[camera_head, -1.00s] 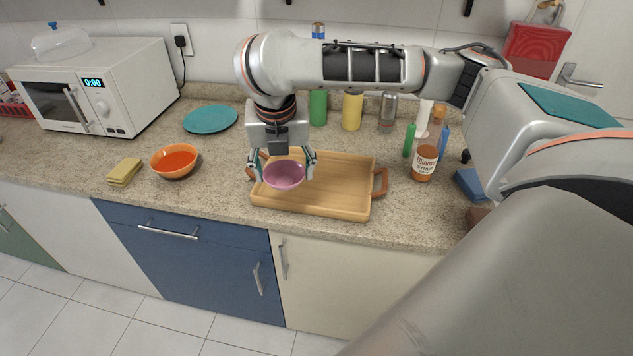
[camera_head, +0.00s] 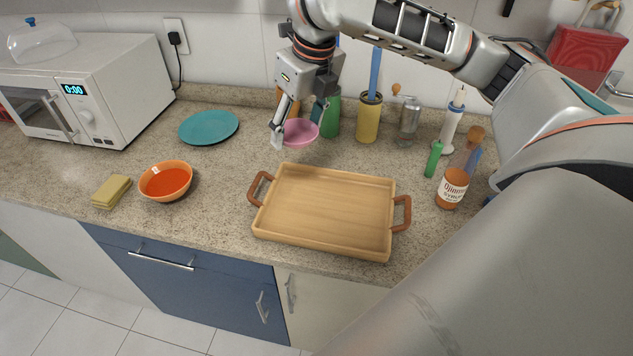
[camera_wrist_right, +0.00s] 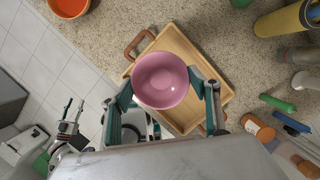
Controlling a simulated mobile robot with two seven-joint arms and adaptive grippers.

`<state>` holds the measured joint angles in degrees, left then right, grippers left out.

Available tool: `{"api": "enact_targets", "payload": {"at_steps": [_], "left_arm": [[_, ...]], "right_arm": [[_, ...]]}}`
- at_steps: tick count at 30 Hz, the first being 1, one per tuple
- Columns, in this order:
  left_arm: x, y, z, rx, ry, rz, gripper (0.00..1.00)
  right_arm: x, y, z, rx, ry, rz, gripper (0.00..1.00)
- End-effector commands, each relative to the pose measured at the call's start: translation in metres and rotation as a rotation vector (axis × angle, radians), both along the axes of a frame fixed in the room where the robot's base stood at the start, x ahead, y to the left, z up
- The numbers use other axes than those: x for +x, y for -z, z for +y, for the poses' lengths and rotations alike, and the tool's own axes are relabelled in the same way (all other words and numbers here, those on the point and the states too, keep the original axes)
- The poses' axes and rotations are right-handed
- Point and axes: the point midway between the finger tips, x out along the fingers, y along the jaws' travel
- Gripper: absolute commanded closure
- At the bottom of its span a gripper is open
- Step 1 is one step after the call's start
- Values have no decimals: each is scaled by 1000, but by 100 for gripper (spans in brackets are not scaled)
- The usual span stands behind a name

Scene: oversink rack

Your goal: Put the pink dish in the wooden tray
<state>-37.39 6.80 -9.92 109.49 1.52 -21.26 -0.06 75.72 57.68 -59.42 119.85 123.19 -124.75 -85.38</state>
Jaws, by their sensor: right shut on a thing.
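The pink dish (camera_head: 301,133) is a small round bowl. My right gripper (camera_head: 298,126) is shut on it, with its fingers at opposite sides of the rim. In the head view it appears beyond the back left part of the wooden tray (camera_head: 325,240). In the right wrist view the dish (camera_wrist_right: 160,80) is upright and empty between the fingers, covering part of the tray (camera_wrist_right: 180,42) below. The tray is empty where visible, with a brown handle at each end. My left gripper (camera_wrist_right: 73,108) seems to show small at the left of the wrist view; its jaw state is unclear.
An orange bowl (camera_head: 166,182), a yellow sponge (camera_head: 112,191) and a teal plate (camera_head: 209,127) lie left of the tray. A yellow container (camera_head: 368,120), a grinder (camera_head: 409,122), a green bottle (camera_head: 433,160) and a syrup bottle (camera_head: 453,188) stand behind and right.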

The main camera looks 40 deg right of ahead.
Motion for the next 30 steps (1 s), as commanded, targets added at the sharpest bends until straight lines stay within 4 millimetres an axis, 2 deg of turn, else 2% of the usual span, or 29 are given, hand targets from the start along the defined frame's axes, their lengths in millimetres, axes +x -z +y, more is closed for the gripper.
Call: {"api": "enact_targets", "payload": {"at_steps": [16,20,26,30], "left_arm": [[-5,4,4,9,3,10,60],[-3,2,1,3,0,5,60],[4,-2,-3,-7,-3,-6,60],[4,-3,-3,-7,-4,-7,60]], "right_arm": [[-2,124,1,2,1,7,62],[-1,143,1,1,1,3,62],[-1,158,0,0,2,2,62],[-1,178,0,0,2,4,62]]}}
